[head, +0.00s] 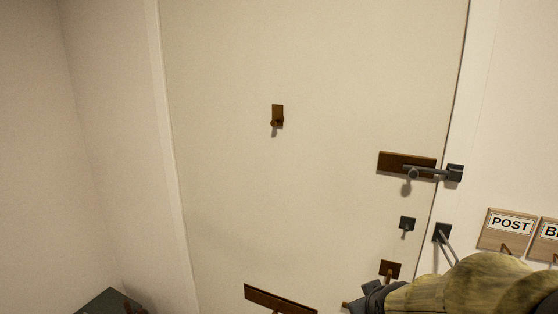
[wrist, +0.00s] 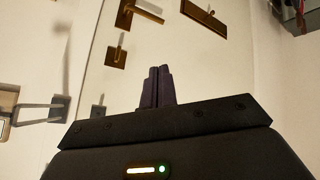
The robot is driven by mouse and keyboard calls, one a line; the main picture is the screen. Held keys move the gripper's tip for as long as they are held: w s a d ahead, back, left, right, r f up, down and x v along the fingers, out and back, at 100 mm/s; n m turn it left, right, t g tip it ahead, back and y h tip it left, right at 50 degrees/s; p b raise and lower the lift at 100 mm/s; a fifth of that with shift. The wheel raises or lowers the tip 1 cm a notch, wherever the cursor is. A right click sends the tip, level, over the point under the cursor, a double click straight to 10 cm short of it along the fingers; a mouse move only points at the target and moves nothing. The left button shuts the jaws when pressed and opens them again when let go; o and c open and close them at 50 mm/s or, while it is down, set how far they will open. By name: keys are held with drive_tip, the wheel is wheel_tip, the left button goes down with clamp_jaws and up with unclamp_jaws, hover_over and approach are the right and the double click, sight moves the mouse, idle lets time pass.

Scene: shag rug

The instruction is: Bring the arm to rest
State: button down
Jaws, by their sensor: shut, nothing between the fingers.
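My arm (head: 465,285), in a yellowish covering, reaches in from the lower right of the head view. My gripper (head: 352,303) is dark and sits at the bottom of that view, in front of the lower part of the pale door (head: 240,180). In the wrist view the two dark fingers of my gripper (wrist: 157,86) are together, with nothing between them. A brown plate with a lever handle (wrist: 140,12) and a small brown plate with a hook (wrist: 117,56) show beyond the fingers. I cannot tell whether the gripper touches anything.
A door latch on a brown plate (head: 393,161) crosses the door's right edge. A small brown hook (head: 278,113) is higher up. A dark hook (head: 407,223) and a dark plate with a rod (head: 442,233) are near my arm. A POST sign (head: 510,224) hangs right.

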drive_tip(key=s+a+f+m+g, duration=0.3)
drive_tip(key=s+f+g, duration=0.3)
drive_tip(key=s+f, duration=0.2)
drive_tip(key=shift+s+a+y, duration=0.4)
drive_tip(key=shift+s+a, duration=0.2)
drive_tip(key=shift+s, duration=0.45)
drive_tip(key=shift+w, duration=0.1)
